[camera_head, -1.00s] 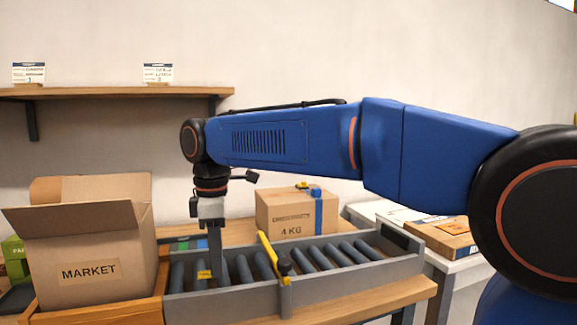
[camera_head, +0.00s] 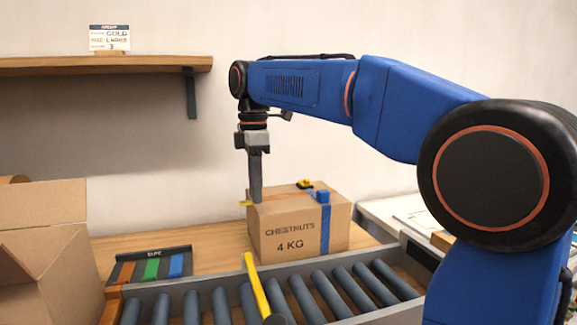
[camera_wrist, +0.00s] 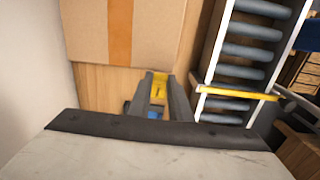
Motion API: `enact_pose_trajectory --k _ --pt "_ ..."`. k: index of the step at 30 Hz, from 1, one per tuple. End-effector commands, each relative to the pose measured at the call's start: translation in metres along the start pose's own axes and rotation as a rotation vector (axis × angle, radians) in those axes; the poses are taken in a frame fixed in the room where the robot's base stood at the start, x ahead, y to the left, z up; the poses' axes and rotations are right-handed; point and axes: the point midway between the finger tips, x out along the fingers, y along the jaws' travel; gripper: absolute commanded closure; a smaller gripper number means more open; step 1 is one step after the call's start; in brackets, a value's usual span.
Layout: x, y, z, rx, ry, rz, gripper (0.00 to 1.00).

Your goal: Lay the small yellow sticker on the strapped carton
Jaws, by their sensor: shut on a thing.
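The strapped carton (camera_head: 283,237) is closed, marked "CHESTNUTS 4 KG", and stands on the wooden bench behind the conveyor. A blue strap (camera_head: 325,228) runs down its front near the right end, with a blue piece on top. In the wrist view the carton (camera_wrist: 85,25) fills the upper left, with an orange-brown band across it. My gripper (camera_head: 256,200) points down at the carton's left edge, shut on the small yellow sticker (camera_head: 245,203). In the wrist view the sticker (camera_wrist: 160,77) sits between the fingertips, near the carton's edge. Whether they touch is unclear.
A roller conveyor (camera_head: 190,290) with a yellow bar (camera_head: 257,285) across it lies in front. A tape rack (camera_head: 150,268) is left of the carton. An open carton (camera_head: 45,270) stands far left. A small black-and-yellow object (camera_head: 305,184) lies on the strapped carton.

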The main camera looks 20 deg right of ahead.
Motion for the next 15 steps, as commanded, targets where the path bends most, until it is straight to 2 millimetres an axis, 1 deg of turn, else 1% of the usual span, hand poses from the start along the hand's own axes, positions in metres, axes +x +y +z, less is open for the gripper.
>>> enact_pose_trajectory --k 1,6,9,12,15 --pt "-0.006 0.005 0.014 0.006 0.0 0.001 1.0" --pt "-0.026 0.016 0.053 -0.001 -0.001 0.001 1.0" --pt "-0.034 0.019 0.071 -0.005 -0.001 0.0 1.0" --pt "-0.04 0.021 0.083 -0.008 -0.001 0.001 1.0" --pt "-0.043 0.021 0.089 -0.011 -0.001 0.0 1.0"
